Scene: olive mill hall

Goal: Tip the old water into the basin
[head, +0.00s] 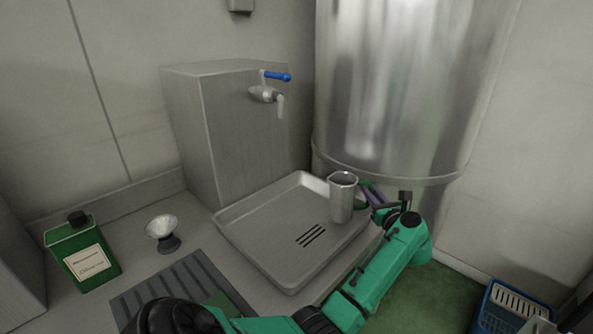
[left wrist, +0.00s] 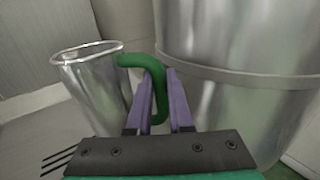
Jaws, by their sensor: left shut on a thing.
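A metal jug (head: 341,200) with a green handle is upright, over the right part of the shallow grey basin (head: 262,262). My left gripper (head: 372,196) is shut on the jug's green handle, at the basin's right side. In the left wrist view the jug (left wrist: 92,88) stands left of the purple fingers, and the handle (left wrist: 150,72) runs down between them. The jug's contents are hidden. I cannot tell whether its base touches the basin. My right gripper is not in view.
A tap with a blue lever (head: 276,76) juts from a metal block behind the basin. A large steel tank (head: 400,85) stands close behind the gripper. A blue crate (head: 511,310) is lower right.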

